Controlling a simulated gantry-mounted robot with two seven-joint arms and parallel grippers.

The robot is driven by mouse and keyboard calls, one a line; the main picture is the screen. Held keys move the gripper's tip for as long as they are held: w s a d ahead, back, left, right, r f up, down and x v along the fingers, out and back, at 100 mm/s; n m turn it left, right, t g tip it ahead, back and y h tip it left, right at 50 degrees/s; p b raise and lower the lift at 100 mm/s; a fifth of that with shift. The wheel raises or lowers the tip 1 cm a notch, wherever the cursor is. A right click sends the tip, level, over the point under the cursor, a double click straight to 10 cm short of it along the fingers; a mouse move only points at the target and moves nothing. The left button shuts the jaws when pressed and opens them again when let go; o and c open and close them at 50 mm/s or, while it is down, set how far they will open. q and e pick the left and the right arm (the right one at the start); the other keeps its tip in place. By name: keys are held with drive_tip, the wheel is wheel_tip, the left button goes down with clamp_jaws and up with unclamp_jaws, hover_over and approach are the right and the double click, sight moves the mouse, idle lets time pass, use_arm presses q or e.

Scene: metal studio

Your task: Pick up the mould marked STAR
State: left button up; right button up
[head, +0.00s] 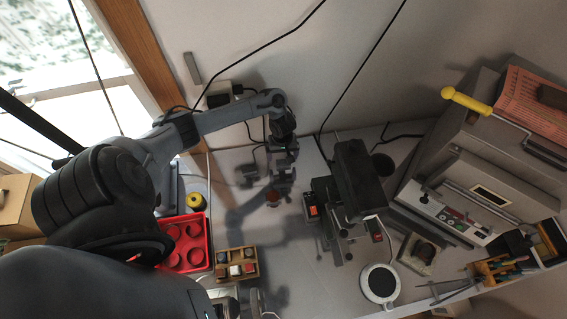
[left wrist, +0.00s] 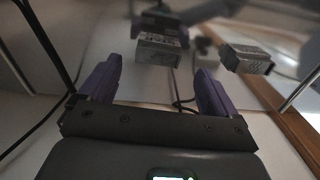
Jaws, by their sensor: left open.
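My left gripper (head: 281,188) reaches over the back of the bench in the head view. In the left wrist view its two purple fingers (left wrist: 158,90) stand wide apart with nothing between them. Beyond the fingertips is a grey block with small print (left wrist: 158,48), close to the line between the fingers. A second grey block with print (left wrist: 246,58) is to its right. The print is too small and blurred to read, so I cannot tell which is marked STAR. In the head view a small grey block (head: 247,172) shows left of the gripper. My right gripper is out of view.
A red tray with round hollows (head: 208,241) and a wooden rack of small pieces (head: 256,254) are at the front left. A black machine (head: 358,178) stands right of the gripper. Cables hang along the wall.

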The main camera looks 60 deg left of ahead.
sight(283, 161)
use_arm(q)
drive_tip(key=shift+w+d+f, duration=0.1)
drive_tip(key=shift+w+f, duration=0.05)
drive_tip(key=shift+f, duration=1.95)
drive_tip(key=c, duration=1.4)
